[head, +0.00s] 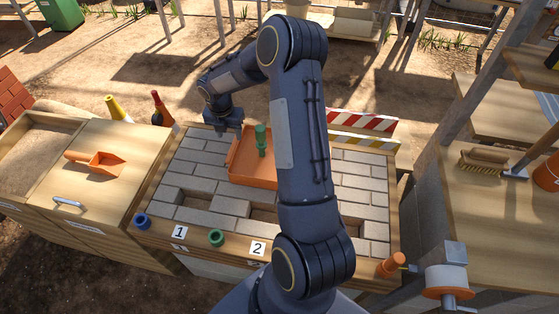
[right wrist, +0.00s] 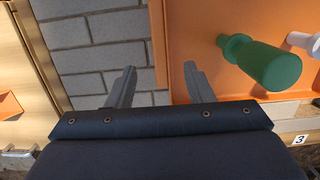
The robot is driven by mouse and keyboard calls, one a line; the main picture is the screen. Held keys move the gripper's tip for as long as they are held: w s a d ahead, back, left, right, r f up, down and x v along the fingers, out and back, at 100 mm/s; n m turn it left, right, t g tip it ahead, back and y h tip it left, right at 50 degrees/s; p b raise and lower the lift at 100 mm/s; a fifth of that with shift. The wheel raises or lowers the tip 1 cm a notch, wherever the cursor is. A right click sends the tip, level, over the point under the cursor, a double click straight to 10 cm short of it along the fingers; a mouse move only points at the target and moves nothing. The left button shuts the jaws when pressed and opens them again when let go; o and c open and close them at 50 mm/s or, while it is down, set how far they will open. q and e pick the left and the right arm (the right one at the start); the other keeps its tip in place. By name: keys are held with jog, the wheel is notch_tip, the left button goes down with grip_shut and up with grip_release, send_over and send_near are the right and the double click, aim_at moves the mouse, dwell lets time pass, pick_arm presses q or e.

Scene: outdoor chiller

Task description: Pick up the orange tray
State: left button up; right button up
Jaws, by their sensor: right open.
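The orange tray (head: 250,183) lies on the brick-patterned top of the workbench, partly hidden behind my right arm. A green peg-like piece (head: 262,140) stands in it. My right gripper (head: 228,122) is by the tray's far left corner. In the right wrist view my right gripper (right wrist: 160,88) is open and empty. There the tray's side wall (right wrist: 158,42) lies between the two fingers, one finger over the bricks and one over the tray's inside. I cannot tell how far above the wall the fingertips are. My left gripper is not in view.
Blue (head: 141,221) and green (head: 216,237) sockets sit on the bench's front edge by numbered labels. The brick top has recesses near the front. An orange scoop (head: 104,163) lies on the wooden lid at left. A striped barrier (head: 362,121) stands behind; a brush (head: 487,160) lies at right.

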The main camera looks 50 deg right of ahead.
aim_at(234, 147)
jog(key=f, duration=0.4)
jog(key=d+f, duration=0.1)
jog(key=f, duration=0.2)
jog(key=shift+w+f+p, duration=0.1)
jog(key=shift+w+p, duration=0.1)
jog(key=shift+p, duration=0.15)
jog(key=shift+c, duration=0.2)
grip_shut()
